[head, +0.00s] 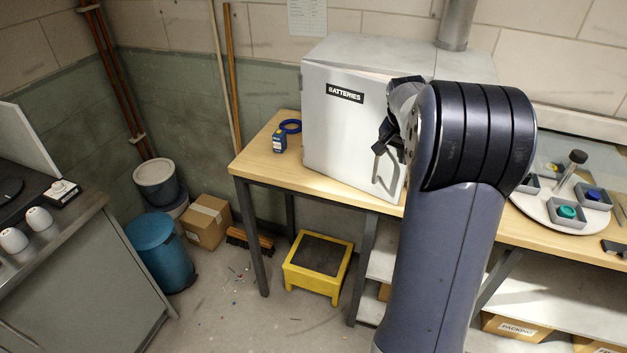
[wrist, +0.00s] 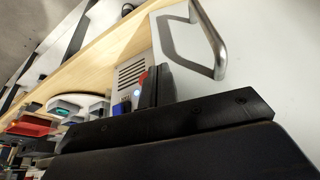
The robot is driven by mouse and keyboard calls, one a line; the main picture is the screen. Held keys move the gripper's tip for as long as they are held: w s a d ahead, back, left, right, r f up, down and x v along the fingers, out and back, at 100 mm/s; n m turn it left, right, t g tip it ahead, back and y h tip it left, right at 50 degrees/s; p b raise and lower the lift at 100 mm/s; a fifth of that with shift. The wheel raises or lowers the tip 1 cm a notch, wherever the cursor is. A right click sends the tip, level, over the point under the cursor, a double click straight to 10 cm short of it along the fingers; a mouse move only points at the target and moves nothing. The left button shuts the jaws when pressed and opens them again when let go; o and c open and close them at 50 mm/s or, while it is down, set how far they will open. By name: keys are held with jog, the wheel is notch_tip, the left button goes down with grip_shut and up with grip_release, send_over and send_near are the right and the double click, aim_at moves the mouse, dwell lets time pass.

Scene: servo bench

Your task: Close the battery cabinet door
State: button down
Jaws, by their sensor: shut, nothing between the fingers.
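The battery cabinet (head: 345,47) stands on the wooden bench. Its pale grey door (head: 335,125), labelled BATTERIES, appears slightly ajar, with its right edge standing out from the cabinet body. The metal bar handle (head: 376,168) is near the door's right edge; it also shows in the wrist view (wrist: 205,65). My gripper (head: 383,140) is by the upper part of the handle, partly hidden by my own arm. In the wrist view its fingers (wrist: 156,84) are together and empty, beside the handle and not around it. Whether they touch the door I cannot tell.
A blue tape measure (head: 280,140) lies on the bench left of the cabinet. A round white tray (head: 535,205) with small bins is at right. A yellow step stool (head: 318,265) stands on the floor below. My arm hides the bench right of the door.

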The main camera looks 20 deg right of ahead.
jog(key=shift+n, duration=0.8)
jog(key=shift+w+d+p, duration=0.35)
jog(key=shift+w+d, duration=0.35)
jog(key=shift+d, duration=0.2)
jog(key=shift+w+d+p, duration=0.35)
jog(key=shift+w+d, duration=0.35)
jog(key=shift+d, duration=0.15)
jog(key=shift+s+a, duration=0.1)
